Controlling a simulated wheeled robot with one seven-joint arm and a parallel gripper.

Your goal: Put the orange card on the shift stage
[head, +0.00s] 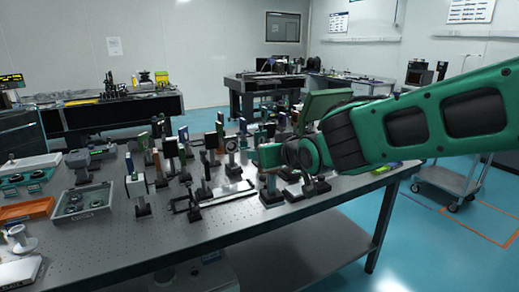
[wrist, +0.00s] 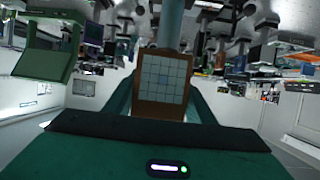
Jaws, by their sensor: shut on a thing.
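My gripper (head: 266,158) is at the end of my green arm, above the front right part of the optical table among the posts. In the wrist view, a card with a brownish-orange frame and a pale grid face (wrist: 163,82) stands between the green fingers, and my gripper is shut on it. The card's lower end is hidden behind the dark edge of my gripper. In the head view I cannot make the card out clearly. I cannot tell which of the mounts on the table is the shift stage.
Several post-mounted optics crowd the perforated table (head: 290,222) around my gripper. A dark rail frame (head: 218,194) lies to its left. A grey bin (head: 82,201) and an orange tray (head: 27,210) are at the left. The table's front strip is mostly bare. A cart (head: 450,181) stands right.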

